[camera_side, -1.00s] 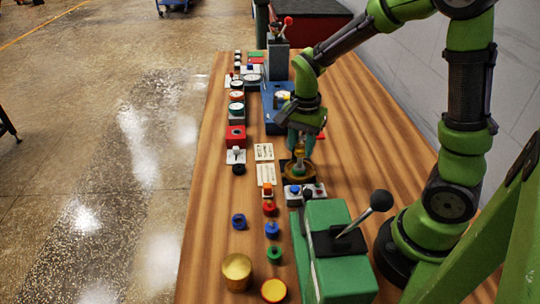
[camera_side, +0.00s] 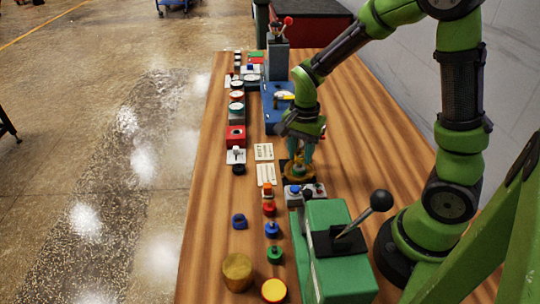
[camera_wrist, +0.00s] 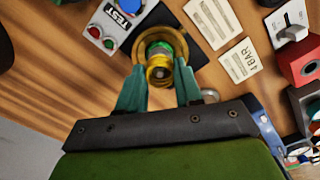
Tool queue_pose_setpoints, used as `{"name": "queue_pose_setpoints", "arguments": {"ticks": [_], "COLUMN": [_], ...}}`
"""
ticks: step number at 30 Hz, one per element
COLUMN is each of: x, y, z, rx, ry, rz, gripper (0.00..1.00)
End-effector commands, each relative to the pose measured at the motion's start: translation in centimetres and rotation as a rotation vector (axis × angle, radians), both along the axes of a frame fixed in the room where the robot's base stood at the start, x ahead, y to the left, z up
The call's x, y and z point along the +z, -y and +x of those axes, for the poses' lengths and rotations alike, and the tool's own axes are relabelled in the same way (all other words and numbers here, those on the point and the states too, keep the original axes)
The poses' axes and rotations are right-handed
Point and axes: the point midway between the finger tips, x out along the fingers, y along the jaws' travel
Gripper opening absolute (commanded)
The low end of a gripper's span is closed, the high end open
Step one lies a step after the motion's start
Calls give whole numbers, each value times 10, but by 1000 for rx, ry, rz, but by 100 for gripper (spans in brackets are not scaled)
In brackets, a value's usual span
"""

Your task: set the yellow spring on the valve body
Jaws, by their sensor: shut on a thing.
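The valve body (camera_side: 298,175) is a round brass-coloured base on a dark pad near the middle of the bench. Its ring also shows in the wrist view (camera_wrist: 142,54), with a green part inside. My gripper (camera_wrist: 160,72) has teal fingers and is shut on the yellow spring (camera_wrist: 159,62). In the wrist view the spring overlaps the near part of the ring and the green part. In the side view my gripper (camera_side: 304,155) is low over the valve body; the fingers partly hide the spring. I cannot tell whether the spring touches the valve body.
A test box with buttons (camera_side: 304,191) stands close in front of the valve body. A green machine with a black lever (camera_side: 335,240) is nearer the camera. White label cards (camera_side: 265,162) lie to the left. A blue device (camera_side: 275,110) stands behind. Bare wood lies to the right.

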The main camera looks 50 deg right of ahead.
Motion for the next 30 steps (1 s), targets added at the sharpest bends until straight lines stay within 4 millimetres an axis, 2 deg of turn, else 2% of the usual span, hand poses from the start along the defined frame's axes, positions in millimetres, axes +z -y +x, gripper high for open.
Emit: {"name": "queue_pose_setpoints", "arguments": {"ticks": [11,30], "x": [-1,-16], "y": [0,0], "z": [0,0], "rx": [0,0], "ry": [0,1], "rz": [0,0], "gripper": [6,6]}}
